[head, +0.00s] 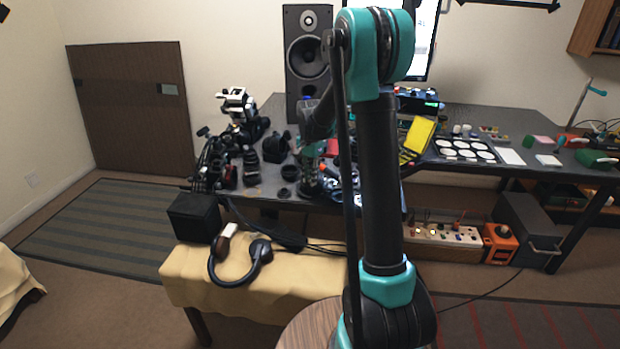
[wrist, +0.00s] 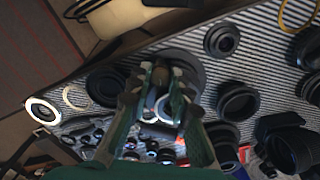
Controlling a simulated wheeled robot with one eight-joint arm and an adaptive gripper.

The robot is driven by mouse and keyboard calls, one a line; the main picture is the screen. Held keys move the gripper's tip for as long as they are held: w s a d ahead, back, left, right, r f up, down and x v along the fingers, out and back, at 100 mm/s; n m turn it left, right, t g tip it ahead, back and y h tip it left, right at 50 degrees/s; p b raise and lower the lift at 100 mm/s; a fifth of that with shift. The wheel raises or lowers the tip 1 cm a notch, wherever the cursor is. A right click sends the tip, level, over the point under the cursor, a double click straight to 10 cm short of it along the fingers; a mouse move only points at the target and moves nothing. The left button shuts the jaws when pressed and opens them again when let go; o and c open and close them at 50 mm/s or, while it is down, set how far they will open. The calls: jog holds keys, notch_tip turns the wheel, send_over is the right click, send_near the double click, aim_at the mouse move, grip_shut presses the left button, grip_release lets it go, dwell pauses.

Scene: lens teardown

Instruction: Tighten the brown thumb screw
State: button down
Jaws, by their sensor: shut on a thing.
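My gripper (wrist: 162,75) is seen from behind in the wrist view, its two green fingers reaching toward the table. It is shut on a small, dark brownish piece (wrist: 160,76) that looks like the brown thumb screw, mostly covered by the fingertips. A large round dark lens part (wrist: 190,62) lies right behind the fingertips. In the head view my gripper (head: 312,186) is low over the dark table among lens parts. The screw cannot be made out there.
Several black lens rings, such as one at the upper right (wrist: 222,40) and one at the right (wrist: 238,101), lie around on the striped mat (wrist: 265,70). A speaker (head: 308,60) stands behind the table. Headphones (head: 240,272) lie on a cloth-covered bench in front.

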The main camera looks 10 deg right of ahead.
jog(key=shift+m, duration=0.4)
jog(key=c, duration=1.4)
grip_release()
jog(key=shift+o, duration=0.2)
jog(key=shift+r, duration=0.15)
notch_tip(320, 180, up, 12)
